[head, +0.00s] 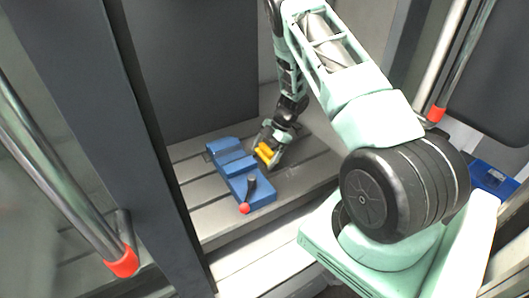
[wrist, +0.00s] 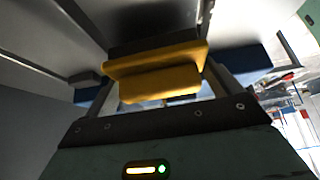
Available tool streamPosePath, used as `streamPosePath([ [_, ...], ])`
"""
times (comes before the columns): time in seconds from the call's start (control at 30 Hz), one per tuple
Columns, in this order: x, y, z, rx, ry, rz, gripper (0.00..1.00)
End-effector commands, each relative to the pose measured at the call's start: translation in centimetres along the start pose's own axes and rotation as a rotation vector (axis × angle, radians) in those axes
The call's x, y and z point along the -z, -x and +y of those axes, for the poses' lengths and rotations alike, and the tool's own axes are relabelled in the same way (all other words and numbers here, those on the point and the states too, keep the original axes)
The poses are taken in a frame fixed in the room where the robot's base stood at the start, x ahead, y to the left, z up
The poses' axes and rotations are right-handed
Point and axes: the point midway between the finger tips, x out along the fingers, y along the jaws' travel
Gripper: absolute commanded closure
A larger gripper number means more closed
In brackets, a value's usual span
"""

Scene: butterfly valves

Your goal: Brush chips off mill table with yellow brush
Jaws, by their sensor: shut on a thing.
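The yellow brush (head: 265,153) is held in my gripper (head: 271,155), just above or on the mill table (head: 190,190); I cannot tell whether its bristles touch. In the wrist view the yellow brush (wrist: 155,72) sits between the two fingers of my gripper (wrist: 152,85), with a dark part beyond it. A blue vise (head: 238,172) with a red-knobbed handle is on the slotted grey table, directly left of the gripper. Chips cannot be made out.
Dark machine walls (head: 190,65) stand behind and left of the table. Metal door handles with red ends stand at the left (head: 70,185) and upper right (head: 450,65). A blue box (head: 492,178) lies at the far right. Bare slotted table lies right of the gripper.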

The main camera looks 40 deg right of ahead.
Motion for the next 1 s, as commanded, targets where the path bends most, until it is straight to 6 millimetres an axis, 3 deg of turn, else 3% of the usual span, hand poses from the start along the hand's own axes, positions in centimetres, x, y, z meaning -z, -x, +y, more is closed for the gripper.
streamPosePath([
  [1.0,-0.46,-0.76,0.0,0.0,0.0,0.0,0.28],
])
